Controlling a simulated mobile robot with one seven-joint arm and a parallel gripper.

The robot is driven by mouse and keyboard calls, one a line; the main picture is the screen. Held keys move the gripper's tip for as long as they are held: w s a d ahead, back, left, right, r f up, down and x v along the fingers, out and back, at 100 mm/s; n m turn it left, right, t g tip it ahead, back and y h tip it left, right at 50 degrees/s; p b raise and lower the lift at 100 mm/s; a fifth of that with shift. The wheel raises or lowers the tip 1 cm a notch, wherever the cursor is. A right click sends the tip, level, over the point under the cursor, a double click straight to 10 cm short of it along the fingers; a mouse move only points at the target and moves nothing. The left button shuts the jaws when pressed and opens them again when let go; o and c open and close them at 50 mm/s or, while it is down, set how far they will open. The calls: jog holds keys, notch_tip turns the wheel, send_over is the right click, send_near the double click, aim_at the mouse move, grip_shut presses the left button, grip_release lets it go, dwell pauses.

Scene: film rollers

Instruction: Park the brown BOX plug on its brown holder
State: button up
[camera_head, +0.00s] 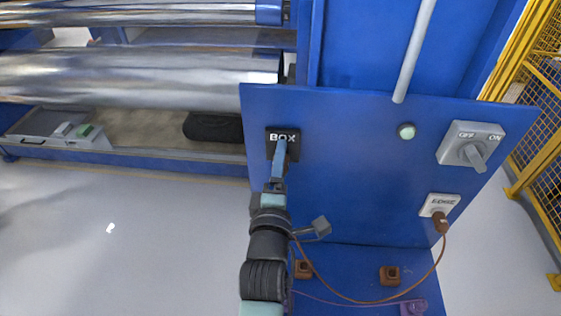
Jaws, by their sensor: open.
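The black BOX socket plate (283,134) is at the upper left of the blue panel. My gripper (281,148) is in front of it, its tip just under the word BOX. I see no brown plug at this socket; my gripper covers its lower middle. A brown plug (440,222) is in the white socket plate at the right, and a brown cable (358,299) loops from it down and left, up to behind my arm. Two brown holders stand on the blue base, one at the left (303,269) beside my arm and one at the right (390,275).
A grey OFF/ON switch (472,146) and a green button (406,131) are on the panel. A purple piece (413,308) with a purple cable lies at the base's front. Metal rollers (130,78) are at the left, a yellow fence (540,130) at the right.

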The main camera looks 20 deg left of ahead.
jog(key=shift+c, duration=0.3)
dwell(0.4)
grip_shut()
dwell(1.1)
jog(key=shift+p+v, duration=1.55)
jog(key=shift+v, duration=1.4)
